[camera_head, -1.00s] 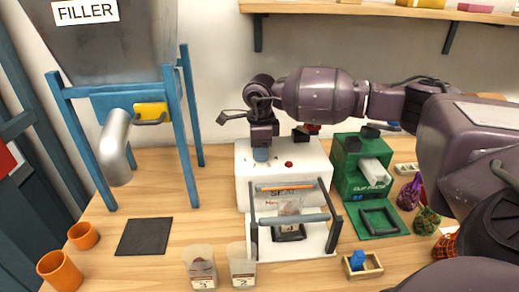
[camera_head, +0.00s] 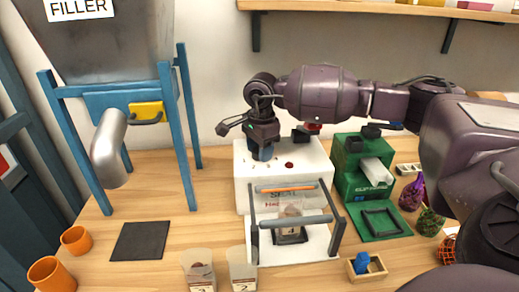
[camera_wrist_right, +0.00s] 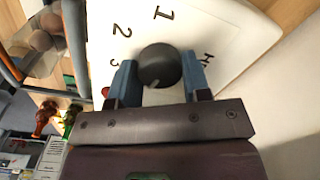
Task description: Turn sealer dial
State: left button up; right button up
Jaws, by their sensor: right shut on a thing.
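The sealer (camera_head: 243,192) is a white machine on the table with a sealing frame at its front. Its dial (camera_wrist_right: 160,64) is a dark round knob on the white top, with numbers such as 1, 2 and 3 around it in the right wrist view. My right gripper (camera_wrist_right: 158,80) is shut on the dial, one blue finger on each side. In the head view the right gripper (camera_head: 262,153) points down onto the sealer's top and hides the dial. A red button (camera_head: 289,165) is beside it. A bag (camera_head: 291,216) stands in the sealing frame. My left gripper is not seen.
The filler (camera_head: 115,110) with blue legs stands at the left. A green clip machine (camera_head: 347,183) is right of the sealer. Cups (camera_head: 199,272), orange pots (camera_head: 76,240) and a dark mat (camera_head: 140,241) are nearby. A wooden box (camera_head: 366,277) stands front right.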

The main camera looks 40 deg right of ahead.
dwell(0.3)
jog(key=o, duration=0.9)
jog(key=r, duration=0.5)
jog(key=r+p, duration=0.1)
jog(key=r, duration=0.5)
jog(key=shift+s, duration=0.2)
jog(key=shift+f, duration=0.1)
